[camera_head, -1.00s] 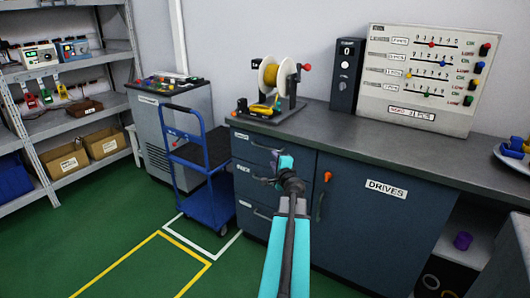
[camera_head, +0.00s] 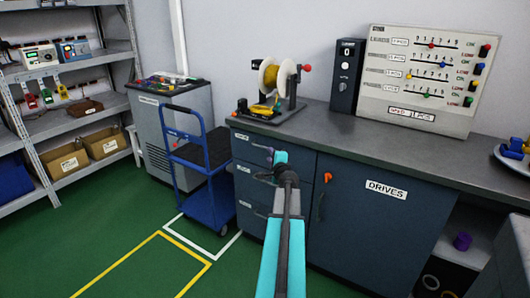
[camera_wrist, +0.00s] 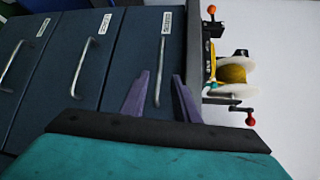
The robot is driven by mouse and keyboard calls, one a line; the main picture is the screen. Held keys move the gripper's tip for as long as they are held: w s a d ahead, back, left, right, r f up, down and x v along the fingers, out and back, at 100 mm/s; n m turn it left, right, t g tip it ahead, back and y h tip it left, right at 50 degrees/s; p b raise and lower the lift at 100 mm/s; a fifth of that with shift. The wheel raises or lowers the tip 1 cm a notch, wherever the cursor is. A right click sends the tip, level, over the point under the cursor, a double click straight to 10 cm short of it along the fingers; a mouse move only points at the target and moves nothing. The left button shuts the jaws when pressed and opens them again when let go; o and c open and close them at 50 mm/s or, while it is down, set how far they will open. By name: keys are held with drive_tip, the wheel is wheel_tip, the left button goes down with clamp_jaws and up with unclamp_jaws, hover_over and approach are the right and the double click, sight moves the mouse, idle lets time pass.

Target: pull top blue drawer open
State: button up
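The blue drawer unit (camera_head: 243,178) has three stacked drawers with bar handles under the grey counter. The top drawer (camera_head: 244,153) looks shut. Its handle (camera_head: 262,148) is partly hidden behind my gripper (camera_head: 279,155). In the wrist view, which is turned sideways, the top drawer (camera_wrist: 146,38) is the rightmost one. Its silver handle (camera_wrist: 160,68) shows between the two purple fingers of my gripper (camera_wrist: 161,76). The fingers are open, one on each side of the handle, with gaps to it. I cannot tell how far their tips are from the drawer front.
A DRIVES cabinet (camera_head: 366,226) with an orange handle adjoins the drawers on the right. A blue cart (camera_head: 208,197) stands close on the left. A spool stand (camera_head: 283,92) sits on the counter above. Green floor (camera_head: 115,235) before the drawers is clear.

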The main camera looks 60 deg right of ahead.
sight(266, 148)
drive_tip(key=shift+p+x, duration=0.35)
drive_tip(key=shift+x, duration=3.6)
